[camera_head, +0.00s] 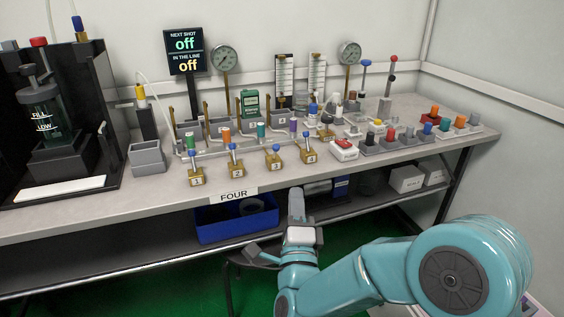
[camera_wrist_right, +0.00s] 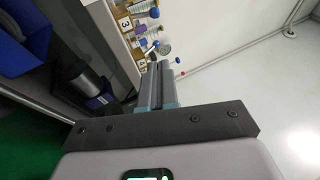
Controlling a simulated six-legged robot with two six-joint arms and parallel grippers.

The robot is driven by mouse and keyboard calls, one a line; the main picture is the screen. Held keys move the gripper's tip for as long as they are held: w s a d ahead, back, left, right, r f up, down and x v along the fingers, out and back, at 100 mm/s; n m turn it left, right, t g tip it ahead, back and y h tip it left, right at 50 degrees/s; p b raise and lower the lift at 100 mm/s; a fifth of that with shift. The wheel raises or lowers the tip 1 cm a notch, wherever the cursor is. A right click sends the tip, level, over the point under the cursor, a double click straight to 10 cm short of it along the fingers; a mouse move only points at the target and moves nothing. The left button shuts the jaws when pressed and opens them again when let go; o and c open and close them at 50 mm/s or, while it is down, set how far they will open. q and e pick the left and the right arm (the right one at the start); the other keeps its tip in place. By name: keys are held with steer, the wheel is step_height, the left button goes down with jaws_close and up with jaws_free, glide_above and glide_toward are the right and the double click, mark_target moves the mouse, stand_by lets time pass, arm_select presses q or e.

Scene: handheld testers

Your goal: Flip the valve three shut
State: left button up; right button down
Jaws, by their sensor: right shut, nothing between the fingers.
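Valve three (camera_head: 274,162) is a small brass block with a "3" label and a blue-tipped lever, near the front edge of the bench. Its lever stands up, leaning slightly; I cannot tell whether that is open or shut. In the right wrist view its "3" label (camera_wrist_right: 126,25) shows at the top, with a blue knob beside it. My right gripper (camera_head: 296,192) is shut and empty, in front of the bench edge, apart from the valve. In its wrist view the shut fingers (camera_wrist_right: 160,72) point toward the bench. My left gripper is not in view.
Similar valves one (camera_head: 196,180), two (camera_head: 236,171) and four (camera_head: 309,156) stand in the same row. A sign (camera_head: 185,52) reads "next shot off, in the line off". A red-topped white box (camera_head: 344,150) is right of valve four. A blue bin (camera_head: 237,228) sits below.

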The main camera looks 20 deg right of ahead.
mark_target(275, 152)
steer(key=shift+w+r, duration=0.6)
steer(key=shift+w, duration=1.05)
steer(key=shift+w+r, duration=0.65)
steer(key=shift+w, duration=0.95)
steer(key=shift+w+r, duration=0.6)
steer(key=shift+w, duration=1.05)
steer(key=shift+d+r, duration=0.1)
steer(key=shift+r, duration=0.05)
